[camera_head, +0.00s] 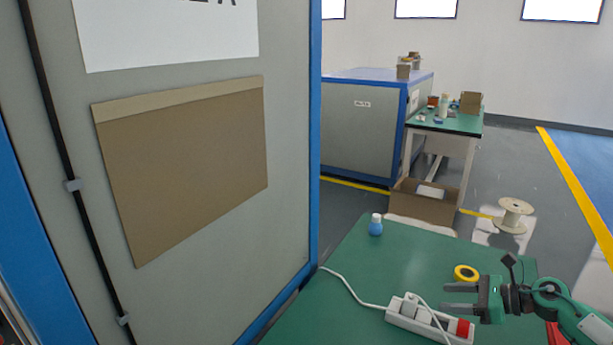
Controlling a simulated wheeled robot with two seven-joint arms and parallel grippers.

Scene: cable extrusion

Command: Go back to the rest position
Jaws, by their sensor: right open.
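My right gripper (460,297) comes in from the lower right over the green table (345,290). Its two fingers point left and are apart, with nothing seen between them. It is just above and beside a white power strip (398,318) with a red end and a white cable. Whether a finger touches the strip I cannot tell. My left gripper is not in the picture.
Behind are a cardboard box (423,207), a cable spool (513,214) and another table (458,122).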

